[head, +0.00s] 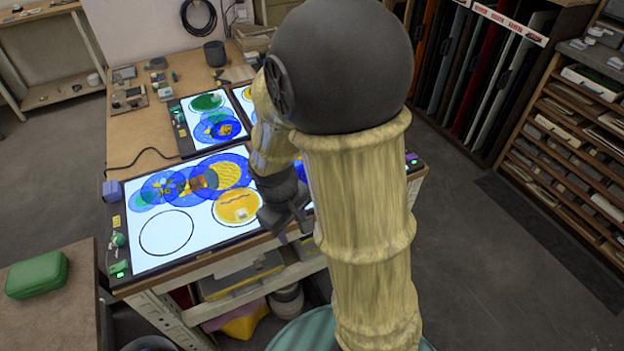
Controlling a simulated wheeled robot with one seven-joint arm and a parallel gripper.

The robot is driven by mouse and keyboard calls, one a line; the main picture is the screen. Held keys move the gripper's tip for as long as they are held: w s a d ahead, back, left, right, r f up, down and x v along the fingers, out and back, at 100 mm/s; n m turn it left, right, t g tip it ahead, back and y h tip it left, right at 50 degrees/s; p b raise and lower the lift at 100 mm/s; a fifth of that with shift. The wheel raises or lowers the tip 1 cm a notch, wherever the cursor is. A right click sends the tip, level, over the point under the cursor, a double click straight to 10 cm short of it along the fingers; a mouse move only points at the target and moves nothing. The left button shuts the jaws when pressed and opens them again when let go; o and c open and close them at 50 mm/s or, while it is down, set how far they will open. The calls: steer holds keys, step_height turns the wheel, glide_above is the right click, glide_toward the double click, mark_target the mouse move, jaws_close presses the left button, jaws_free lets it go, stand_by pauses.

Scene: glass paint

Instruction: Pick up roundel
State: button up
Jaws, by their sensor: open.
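Several round glass roundels lie on a large lit panel (205,237) on the workbench. An orange-yellow roundel (232,203) with a wavy dark line and a small pale piece on it lies near the panel's front right. Behind it, a blue and yellow roundel (222,170) overlaps other blue roundels and a green roundel (140,198) in a row. Which one the task means cannot be told. My gripper (286,222) is open, just right of the orange-yellow roundel and seemingly above the panel. My arm hides the panel's right part.
An empty black circle outline (166,233) lies on the panel's front left. A smaller lit panel (190,108) with green and blue discs stands behind. A dark pot (214,54) stands farther back. A green case (37,275) sits on a side table.

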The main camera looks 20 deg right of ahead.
steer(key=w+f+n+h, duration=0.1)
steer(key=w+n+h, duration=0.3)
steer(key=n, duration=0.1)
steer(key=w+a+f+n+t+h, duration=0.1)
steer(key=w+n+h, duration=0.3)
steer(key=w+n, duration=0.1)
steer(key=w+a+f+n+t+h, duration=0.1)
steer(key=w+f+n+h, duration=0.1)
steer(key=w+n, duration=0.3)
steer(key=shift+a+h+p, duration=0.15)
steer(key=shift+h+p, duration=0.25)
steer(key=shift+h, duration=0.5)
steer(key=shift+s, duration=0.1)
steer(key=p+x, duration=0.2)
steer(key=x, duration=1)
steer(key=shift+f, duration=0.15)
steer(key=shift+w+d+p, duration=0.25)
steer(key=shift+d+p, duration=0.35)
steer(key=shift+d, duration=0.1)
steer(key=x, duration=0.2)
steer(key=p+x, duration=0.1)
steer(key=x, duration=0.1)
steer(key=shift+w+f, duration=0.1)
steer(key=shift+w, duration=0.15)
